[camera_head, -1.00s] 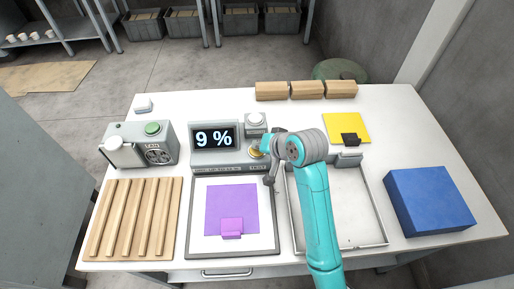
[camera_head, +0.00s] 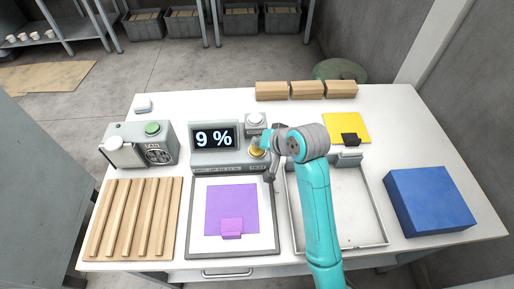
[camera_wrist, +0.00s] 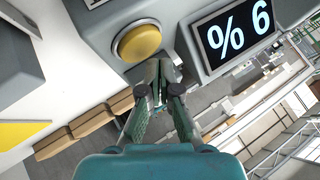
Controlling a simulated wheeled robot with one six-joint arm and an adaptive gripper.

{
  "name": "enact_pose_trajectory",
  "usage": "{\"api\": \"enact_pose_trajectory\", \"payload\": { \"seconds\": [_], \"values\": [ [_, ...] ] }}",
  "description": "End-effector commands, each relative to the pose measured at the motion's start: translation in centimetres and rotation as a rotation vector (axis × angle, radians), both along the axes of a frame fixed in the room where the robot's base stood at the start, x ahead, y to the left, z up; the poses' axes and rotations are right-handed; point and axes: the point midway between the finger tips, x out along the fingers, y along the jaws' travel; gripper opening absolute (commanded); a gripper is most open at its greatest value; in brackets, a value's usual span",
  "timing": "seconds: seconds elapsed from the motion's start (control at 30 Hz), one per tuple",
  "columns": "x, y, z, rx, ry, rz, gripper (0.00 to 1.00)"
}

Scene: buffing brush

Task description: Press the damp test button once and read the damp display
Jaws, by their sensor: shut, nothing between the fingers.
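The grey damp meter (camera_head: 230,169) stands at the back of the white table. Its dark display (camera_head: 214,137) reads "9 %"; it also shows upside down in the wrist view (camera_wrist: 236,35). The round yellow button (camera_head: 257,153) is on the meter, right of and below the display. The button also shows in the wrist view (camera_wrist: 139,43). My gripper (camera_wrist: 161,82) is shut and empty, its fingertips close beside the yellow button. I cannot tell whether they touch the meter. In the head view my wrist partly hides the fingers.
A grey box with a white round knob (camera_head: 255,120) stands just behind the button. A framed purple sheet (camera_head: 230,203) lies in front of the meter. An open tray (camera_head: 386,243) lies under my arm. Wooden blocks (camera_head: 306,90) line the back edge; a blue block (camera_head: 430,201) is at right.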

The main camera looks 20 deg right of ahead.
Motion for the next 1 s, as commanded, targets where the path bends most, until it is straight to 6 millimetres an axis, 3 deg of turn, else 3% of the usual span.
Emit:
{"api": "enact_pose_trajectory", "payload": {
  "seconds": [0.3,0.8,1.0],
  "values": [
    [0.0,0.0,0.2,-0.001,-0.001,0.000,0.00],
    [0.1,0.0,4.3,0.000,-0.002,0.001,0.00],
    [0.0,0.0,5.0,-0.001,0.000,0.001,0.00]
  ]
}}
